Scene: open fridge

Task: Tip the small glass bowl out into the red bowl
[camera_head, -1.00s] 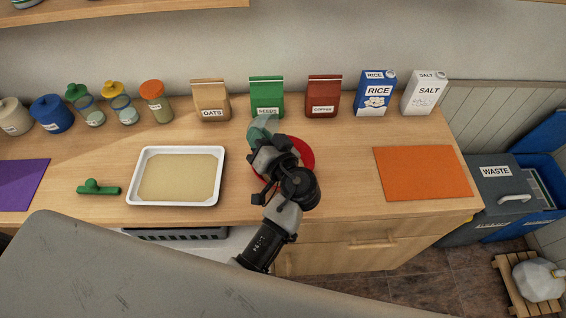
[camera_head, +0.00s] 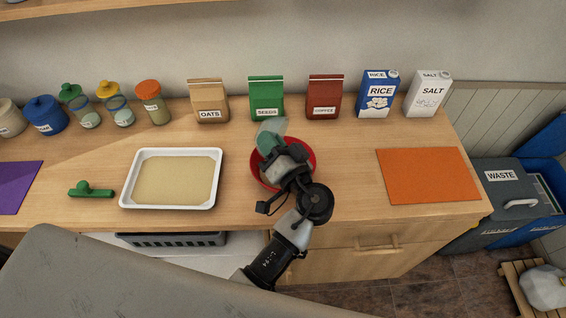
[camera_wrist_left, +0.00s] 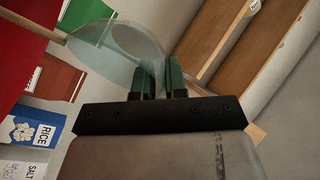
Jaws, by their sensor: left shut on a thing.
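The red bowl (camera_head: 311,158) stands on the counter, partly hidden behind my left gripper and wrist. My left gripper (camera_head: 272,143) is above the red bowl's left and back part. It is shut on the small glass bowl (camera_head: 272,127), which is clear and partly hidden by the fingers. In the left wrist view the green fingertips (camera_wrist_left: 168,78) pinch the glass bowl's wall (camera_wrist_left: 125,48). The glass bowl looks tilted there, and I cannot make out any contents. The red bowl (camera_wrist_left: 22,50) fills the upper left of that view. My right gripper is not in view.
Bags of oats (camera_head: 208,102), seeds (camera_head: 266,98) and coffee (camera_head: 324,98) stand behind, with rice (camera_head: 378,95) and salt (camera_head: 428,95) boxes to the right. A white tray (camera_head: 216,182) lies left, an orange mat (camera_head: 428,175) right. Counter between red bowl and mat is clear.

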